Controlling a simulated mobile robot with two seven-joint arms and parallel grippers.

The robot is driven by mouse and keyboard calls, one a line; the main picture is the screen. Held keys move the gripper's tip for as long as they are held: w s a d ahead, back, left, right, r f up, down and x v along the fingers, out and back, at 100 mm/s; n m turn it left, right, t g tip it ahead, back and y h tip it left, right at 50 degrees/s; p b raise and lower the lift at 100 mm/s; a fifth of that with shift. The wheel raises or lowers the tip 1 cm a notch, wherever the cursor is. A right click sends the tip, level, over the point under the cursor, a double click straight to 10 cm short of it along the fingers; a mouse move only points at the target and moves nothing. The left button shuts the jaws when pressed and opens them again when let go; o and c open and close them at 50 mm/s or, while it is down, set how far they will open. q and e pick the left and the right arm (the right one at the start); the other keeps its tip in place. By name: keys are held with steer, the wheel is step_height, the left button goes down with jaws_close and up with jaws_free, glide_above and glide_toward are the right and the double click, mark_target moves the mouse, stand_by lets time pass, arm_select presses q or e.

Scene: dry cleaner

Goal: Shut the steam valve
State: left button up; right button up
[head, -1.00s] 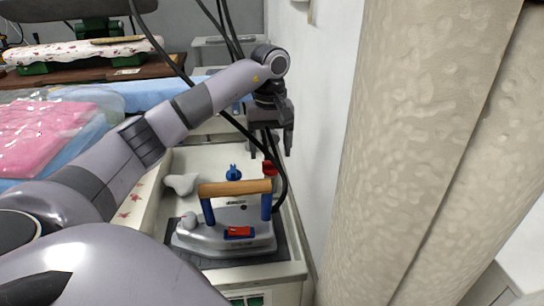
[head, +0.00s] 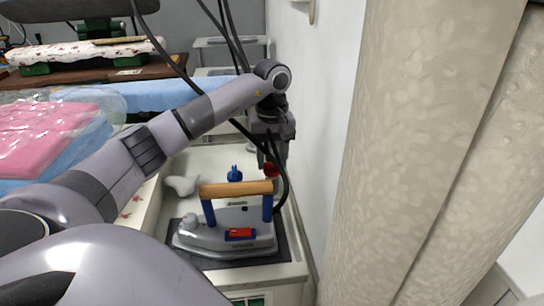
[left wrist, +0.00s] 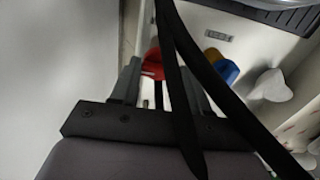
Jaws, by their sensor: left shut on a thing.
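The red knob (head: 270,170), which looks like the steam valve handle, stands behind the iron by the wall. It also shows in the left wrist view (left wrist: 152,64). My left gripper (head: 276,160) reaches down over it and is shut on it, with a finger on either side. In the left wrist view, black hoses cross in front of the fingers and hide part of the grip. The valve body below the knob is mostly hidden. My right gripper is in neither view.
A steam iron (head: 225,238) with a wooden handle rests on a dark mat just in front. A blue knob (head: 235,174) and a pale lump (head: 182,185) are left of the red knob. Black hoses hang beside my gripper. The white wall (head: 318,130) is close on the right.

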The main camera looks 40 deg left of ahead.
arm_select(q)
steer(key=n+p, duration=0.2)
steer(key=shift+r+n, duration=0.15)
steer(key=shift+n, duration=0.25)
steer(key=n+p, duration=0.2)
steer(key=n, duration=0.3)
steer(key=shift+n, duration=0.3)
steer(key=n+p, duration=0.1)
steer(key=n, duration=0.3)
steer(key=shift+p, duration=0.35)
steer(key=n+p, duration=0.1)
steer(key=n, duration=0.4)
steer(key=shift+n, duration=0.4)
steer(key=o, duration=1.1)
steer(key=shift+c, duration=0.2)
